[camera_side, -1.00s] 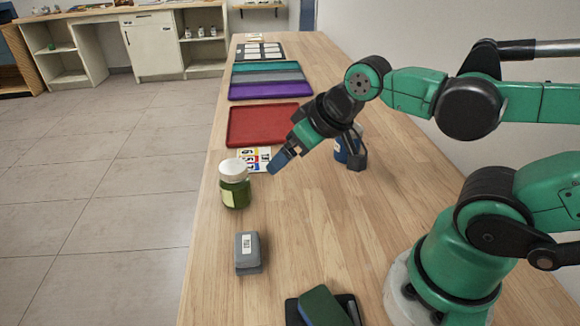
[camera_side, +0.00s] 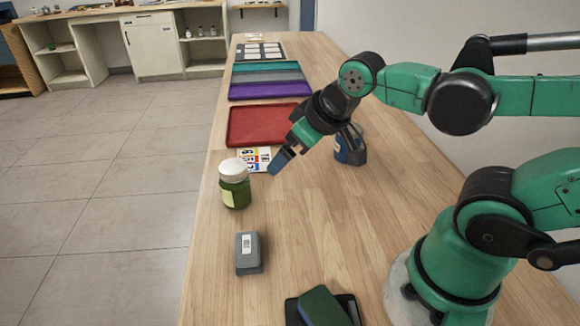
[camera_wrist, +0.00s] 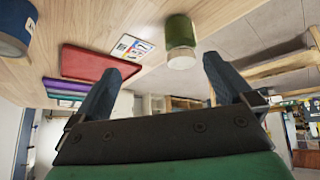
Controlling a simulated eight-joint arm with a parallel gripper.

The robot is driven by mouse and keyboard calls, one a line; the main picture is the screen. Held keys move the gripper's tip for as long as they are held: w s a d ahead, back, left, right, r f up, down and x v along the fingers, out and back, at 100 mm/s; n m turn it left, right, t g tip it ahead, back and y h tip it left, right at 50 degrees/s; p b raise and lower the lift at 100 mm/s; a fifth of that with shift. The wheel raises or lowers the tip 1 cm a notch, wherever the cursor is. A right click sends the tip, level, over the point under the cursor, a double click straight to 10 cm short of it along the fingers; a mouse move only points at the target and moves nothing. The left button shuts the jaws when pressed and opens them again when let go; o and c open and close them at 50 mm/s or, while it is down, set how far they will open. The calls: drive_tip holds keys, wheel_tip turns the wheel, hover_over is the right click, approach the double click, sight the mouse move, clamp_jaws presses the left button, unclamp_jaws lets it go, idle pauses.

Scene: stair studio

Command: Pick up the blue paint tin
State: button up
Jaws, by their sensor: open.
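The blue paint tin (camera_side: 343,153) stands on the wooden bench, partly hidden behind my gripper's wrist in the side view. In the wrist view the tin (camera_wrist: 13,32) is cut off at the upper left corner, outside my fingers. My gripper (camera_side: 282,160) is open and empty, tilted down to the left above the bench. It is to the left of the tin and apart from it. In the wrist view both fingers (camera_wrist: 162,64) are spread with nothing between them.
A green jar with a white lid (camera_side: 235,184) stands close to the left of my gripper. A number card (camera_side: 253,159), red tray (camera_side: 262,124) and purple tray (camera_side: 264,91) lie behind. The bench middle is clear.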

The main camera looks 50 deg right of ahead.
drive_tip(key=w+d+n+g+h, duration=0.2)
drive_tip(key=w+d+n+h, duration=0.15)
drive_tip(key=d, duration=0.25)
drive_tip(key=n+g+h, duration=0.7)
drive_tip(key=n+h, duration=0.1)
approach(339, 137)
drive_tip(key=w+d, duration=0.2)
drive_tip(key=d, duration=0.2)
drive_tip(key=f+g, duration=0.1)
drive_tip(key=s+d+f+g+h, duration=0.1)
drive_tip(key=s+d+f+n+g+h, duration=0.1)
drive_tip(key=shift+d+f, duration=0.1)
drive_tip(key=shift+f, duration=0.15)
drive_tip(key=shift+s+d+f+g+h, duration=0.15)
drive_tip(key=shift+s+f+g+h, duration=0.15)
drive_tip(key=shift+f, duration=0.1)
drive_tip(key=shift+s+d+f, duration=0.1)
drive_tip(key=shift+s+d, duration=0.1)
drive_tip(key=shift+d, duration=0.1)
drive_tip(key=shift+n, duration=0.25)
drive_tip(key=shift+x, duration=2.4)
